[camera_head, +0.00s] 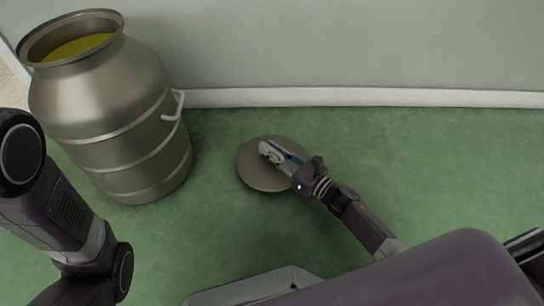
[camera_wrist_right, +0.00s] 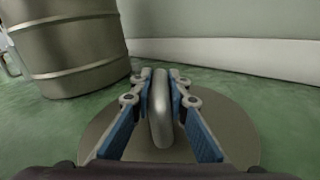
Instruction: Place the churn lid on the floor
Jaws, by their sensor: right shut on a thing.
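The churn lid (camera_head: 254,175) is a round, dull metal disc at the middle of the head view, over the green floor. My right gripper (camera_head: 272,152) is above it, shut on its handle. In the right wrist view the blue-padded fingers of the right gripper (camera_wrist_right: 161,105) close on both sides of the upright handle, and the lid's disc (camera_wrist_right: 232,130) spreads out below them. The lid looks flat and at or very near the floor; I cannot tell whether it touches. My left arm shows at the left of the head view, but its gripper is not in view.
A large metal churn (camera_head: 110,110) with yellow-green liquid inside stands open left of the lid, its side handle (camera_head: 176,105) facing the lid. A pale wall with a white skirting board (camera_head: 350,97) runs behind. The green floor (camera_head: 440,170) right of my right arm is clear.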

